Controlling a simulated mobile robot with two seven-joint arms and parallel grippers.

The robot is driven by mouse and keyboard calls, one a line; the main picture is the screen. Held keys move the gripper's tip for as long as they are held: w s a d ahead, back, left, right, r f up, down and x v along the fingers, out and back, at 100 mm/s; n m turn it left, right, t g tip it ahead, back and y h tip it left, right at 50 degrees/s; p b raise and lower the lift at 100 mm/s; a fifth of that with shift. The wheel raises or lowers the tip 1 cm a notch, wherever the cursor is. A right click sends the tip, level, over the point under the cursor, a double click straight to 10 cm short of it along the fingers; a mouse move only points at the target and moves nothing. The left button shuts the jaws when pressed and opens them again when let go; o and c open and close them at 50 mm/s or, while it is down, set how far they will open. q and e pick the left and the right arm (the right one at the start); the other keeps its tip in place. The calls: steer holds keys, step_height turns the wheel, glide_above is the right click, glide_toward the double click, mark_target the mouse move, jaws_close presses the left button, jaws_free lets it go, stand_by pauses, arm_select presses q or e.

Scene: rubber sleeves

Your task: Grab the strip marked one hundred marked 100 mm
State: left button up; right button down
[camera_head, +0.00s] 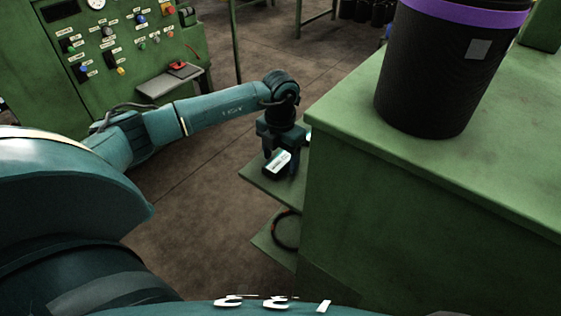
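My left gripper (281,164) points down over a small green shelf on the side of the green cabinet. A small dark piece with a white label (278,162) shows at its fingertips, seemingly between the fingers. The label's print is too small to read, so I cannot tell whether this is the strip marked 100 mm. I also cannot tell whether the fingers touch the piece or whether it rests on the shelf. My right gripper is not in view.
The green shelf (255,180) juts out from the cabinet (370,220). A black ribbed cylinder (435,75) with a purple band stands on the cabinet top. A lower shelf (270,248) holds a dark ring (284,232). A control panel (115,45) stands at the back left.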

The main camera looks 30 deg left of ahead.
arm_select(q)
steer(key=c, duration=1)
